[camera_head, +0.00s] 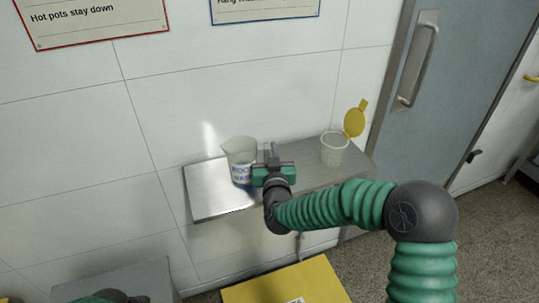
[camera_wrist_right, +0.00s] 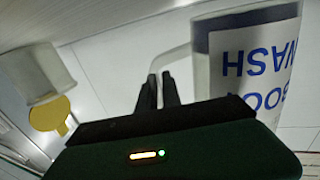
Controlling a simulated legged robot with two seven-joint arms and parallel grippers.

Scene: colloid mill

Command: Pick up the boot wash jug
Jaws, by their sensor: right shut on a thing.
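The boot wash jug (camera_head: 240,156) is a pale, translucent jug with a spout and a white label with blue letters. It stands upright at the left half of the steel wall shelf; I cannot tell whether its base touches the shelf. In the right wrist view the jug (camera_wrist_right: 235,50) appears upside down, with its handle (camera_wrist_right: 172,60) towards the fingers. My right gripper (camera_head: 271,158) is at the jug's right side, its fingers (camera_wrist_right: 163,90) shut on the handle. My left gripper is not in view.
The steel shelf (camera_head: 207,200) is fixed to a tiled wall. A pale cup (camera_head: 334,150) with an open yellow lid (camera_head: 356,120) stands at its right end. A yellow box (camera_head: 285,285) is below. A grey door (camera_head: 420,100) is at the right.

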